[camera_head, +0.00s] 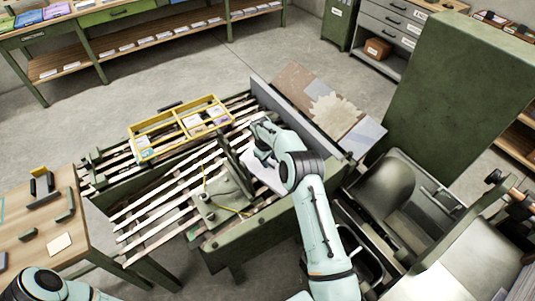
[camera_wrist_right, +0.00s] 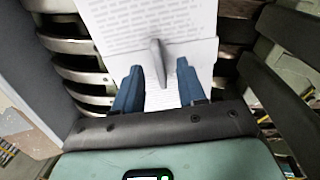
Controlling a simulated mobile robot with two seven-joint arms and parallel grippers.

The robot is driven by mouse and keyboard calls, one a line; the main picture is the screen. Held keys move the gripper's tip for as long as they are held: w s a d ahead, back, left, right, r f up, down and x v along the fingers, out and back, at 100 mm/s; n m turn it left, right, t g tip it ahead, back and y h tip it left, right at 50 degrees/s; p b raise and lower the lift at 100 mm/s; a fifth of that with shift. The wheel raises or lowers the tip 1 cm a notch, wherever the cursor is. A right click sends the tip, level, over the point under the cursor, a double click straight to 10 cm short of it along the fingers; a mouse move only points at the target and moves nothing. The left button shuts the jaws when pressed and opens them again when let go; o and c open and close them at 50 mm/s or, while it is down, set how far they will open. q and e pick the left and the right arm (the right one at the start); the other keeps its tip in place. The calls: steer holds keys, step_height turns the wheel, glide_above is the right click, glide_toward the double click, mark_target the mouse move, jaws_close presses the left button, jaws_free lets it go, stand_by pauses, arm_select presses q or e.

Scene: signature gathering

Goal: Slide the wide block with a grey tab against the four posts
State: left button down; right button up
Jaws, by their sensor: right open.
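The wide block (camera_wrist_right: 120,28) is a white, printed, page-like slab. In the wrist view its grey tab (camera_wrist_right: 157,58) stands up near its lower middle. In the head view the white block (camera_head: 266,175) lies on the slatted bench, partly hidden by my right arm. My right gripper (camera_wrist_right: 158,72) is open, and its two blue fingers are on either side of the tab's lower end, with gaps visible. In the head view my right gripper (camera_head: 262,140) is partly hidden by its wrist. I cannot make out the four posts. My left gripper is out of view.
A long grey plate (camera_head: 300,118) edges the bench on the right. Bare slats (camera_head: 150,215) show at the left.

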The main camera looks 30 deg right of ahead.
steer(key=shift+d+f, duration=0.1)
steer(key=shift+f, duration=0.25)
steer(key=shift+c, duration=0.3)
jaws_close()
steer(key=shift+r, duration=0.1)
stand_by(0.9)
